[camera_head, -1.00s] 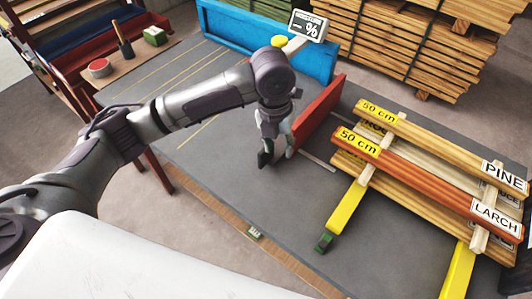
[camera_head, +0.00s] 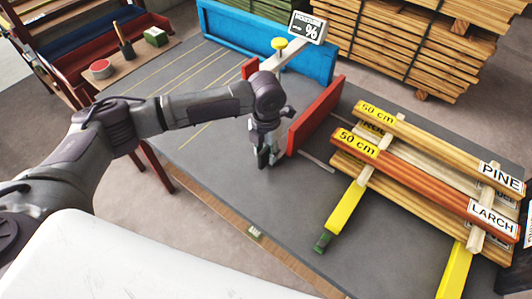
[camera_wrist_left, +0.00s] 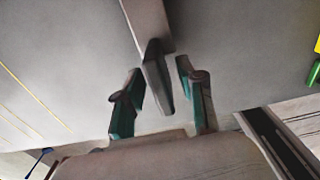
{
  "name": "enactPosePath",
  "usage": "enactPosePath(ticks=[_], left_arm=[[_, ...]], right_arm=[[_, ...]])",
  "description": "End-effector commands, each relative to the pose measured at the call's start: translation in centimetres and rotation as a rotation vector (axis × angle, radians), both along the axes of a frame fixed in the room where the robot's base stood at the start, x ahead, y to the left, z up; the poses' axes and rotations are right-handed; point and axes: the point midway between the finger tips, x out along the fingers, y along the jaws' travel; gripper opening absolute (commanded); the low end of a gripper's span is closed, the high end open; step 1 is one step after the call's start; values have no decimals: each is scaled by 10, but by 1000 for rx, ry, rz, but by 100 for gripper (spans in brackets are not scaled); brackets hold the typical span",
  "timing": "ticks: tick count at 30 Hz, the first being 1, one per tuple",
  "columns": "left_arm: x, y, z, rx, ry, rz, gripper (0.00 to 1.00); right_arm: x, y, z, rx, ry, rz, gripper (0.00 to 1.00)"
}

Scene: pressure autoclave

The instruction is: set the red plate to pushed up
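The red plate (camera_head: 316,116) stands on edge on the dark grey table (camera_head: 215,150), in the middle of the head view. A smaller red piece (camera_head: 250,68) shows behind my arm; I cannot tell how it relates to the plate. My left gripper (camera_head: 267,158) points down just left of the plate's near end. In the left wrist view its teal-padded fingers (camera_wrist_left: 158,97) are apart. A grey-brown bar with a dark end (camera_wrist_left: 155,75) shows between them; I cannot tell what it is or whether it touches. My right gripper is not in view.
A meter with a % display (camera_head: 307,27) and a yellow knob (camera_head: 280,44) stand behind the plate, by a blue panel (camera_head: 232,35). Labelled boards (camera_head: 425,165) and yellow bars (camera_head: 345,212) lie to the right. The table left of the gripper is clear.

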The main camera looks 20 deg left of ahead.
Motion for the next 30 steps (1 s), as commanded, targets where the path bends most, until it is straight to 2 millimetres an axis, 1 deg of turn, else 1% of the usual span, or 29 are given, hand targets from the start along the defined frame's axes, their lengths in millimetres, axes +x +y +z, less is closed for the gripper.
enactPosePath(ticks=[1,3,6,14,15,17,21,22,30], left_arm=[[-1,0,-6,0,2,0,40],[-1,0,-12,1,2,1,40],[0,0,-16,0,0,0,40],[0,0,-18,0,-1,0,40],[0,0,-18,0,-1,0,36],[0,0,-18,0,-1,0,26],[0,0,-18,0,-1,0,3],[0,0,-18,0,-1,0,0],[0,0,-17,0,-1,0,0]], right_arm=[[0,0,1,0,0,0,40],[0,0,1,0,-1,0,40],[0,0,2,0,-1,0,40],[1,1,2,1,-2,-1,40],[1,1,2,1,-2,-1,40],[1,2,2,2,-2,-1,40],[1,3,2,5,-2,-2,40],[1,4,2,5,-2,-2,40],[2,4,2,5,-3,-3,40]])
